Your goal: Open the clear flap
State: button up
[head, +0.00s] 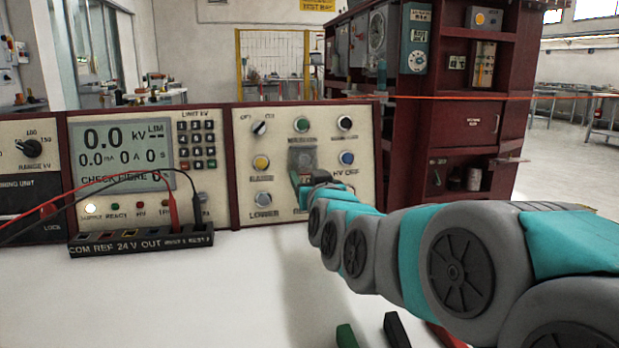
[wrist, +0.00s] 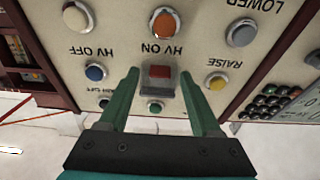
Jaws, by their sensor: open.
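The clear flap (head: 302,157) looks like a greyish see-through cover in the middle of the panel's button rows. In the wrist view, which is upside down, a grey cover (wrist: 157,86) sits by a red square button next to the HV ON label. My gripper (wrist: 158,75) is open, with one green finger on each side of the cover and a gap on both sides. In the head view my gripper (head: 304,183) is at the lower part of the flap and hides some of it. I cannot tell whether the fingers touch the panel.
A yellow button (head: 261,162) and a blue button (head: 347,158) flank the flap closely. An orange button (wrist: 165,23) is near it in the wrist view. A terminal block (head: 140,238) with red and black leads stands at left. The white bench in front is mostly clear.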

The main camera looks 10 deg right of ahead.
aim_at(312, 153)
grip_shut()
dwell(0.4)
jog(key=shift+s+r+p, duration=0.1)
jog(key=shift+r+p, duration=0.1)
jog(key=shift+p, duration=0.15)
jog(key=shift+s+r+g+p, duration=0.3)
jog(key=shift+r+g+p, duration=0.3)
jog(key=shift+g+p, duration=0.3)
notch_tip(312, 153, up, 6)
jog(key=g+p, duration=0.5)
jog(key=g, duration=0.6)
jog(key=shift+s+g, duration=0.3)
jog(key=shift+s, duration=0.1)
jog(key=shift+r, duration=0.2)
